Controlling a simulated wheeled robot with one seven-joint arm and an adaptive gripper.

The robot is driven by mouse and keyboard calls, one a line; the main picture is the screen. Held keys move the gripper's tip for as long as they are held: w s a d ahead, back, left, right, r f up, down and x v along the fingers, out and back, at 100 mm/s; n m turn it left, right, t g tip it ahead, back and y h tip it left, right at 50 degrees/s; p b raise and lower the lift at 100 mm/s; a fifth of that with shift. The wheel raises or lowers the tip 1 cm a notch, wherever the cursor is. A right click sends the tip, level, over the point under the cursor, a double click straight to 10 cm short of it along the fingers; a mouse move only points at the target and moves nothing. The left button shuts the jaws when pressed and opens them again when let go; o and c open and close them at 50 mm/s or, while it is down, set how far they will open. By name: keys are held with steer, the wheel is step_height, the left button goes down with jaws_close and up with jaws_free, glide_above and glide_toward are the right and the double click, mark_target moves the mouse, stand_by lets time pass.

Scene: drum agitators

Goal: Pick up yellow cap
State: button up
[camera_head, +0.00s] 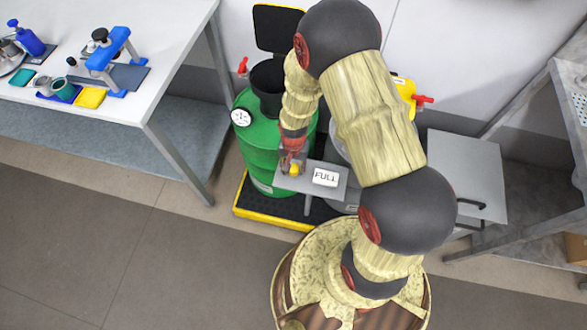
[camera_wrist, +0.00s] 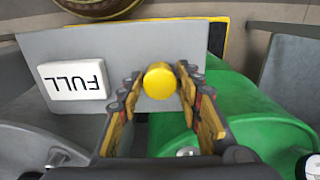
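The yellow cap (camera_wrist: 160,80) is a small round piece over the grey shelf plate in the wrist view. It lies between the two fingers of my gripper (camera_wrist: 158,95), near their tips. A gap shows on the left side of the cap, and the right finger is very close to it; I cannot tell whether it touches. My gripper is open. In the head view the yellow cap (camera_head: 294,169) shows just below my gripper (camera_head: 291,160), at the left end of the small grey shelf (camera_head: 340,176).
A white "FULL" block (camera_head: 326,177) lies on the shelf beside the cap. A green drum (camera_head: 260,150) stands behind on a black and yellow platform (camera_head: 270,222). A grey box (camera_head: 465,165) stands at right. A white table (camera_head: 165,60) with tools is at left. The front floor is clear.

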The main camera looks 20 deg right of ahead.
mark_target(294, 168)
steer(key=c, duration=0.4)
steer(key=shift+r, duration=0.15)
steer(key=shift+r+p, duration=0.45)
steer(key=shift+r, duration=0.15)
step_height(294, 168, up, 2)
steer(key=shift+r+p, duration=0.2)
steer(key=shift+p, duration=0.55)
steer(key=s+r+p, duration=0.1)
steer(key=s+r, duration=0.2)
steer(key=s, duration=0.1)
steer(key=s+r+p, duration=0.2)
steer(key=s+r, duration=0.1)
steer(key=s, duration=0.2)
steer(key=s+r+p, duration=0.2)
steer(key=s+r, duration=0.1)
steer(key=s, duration=0.2)
steer(key=shift+r, duration=0.1)
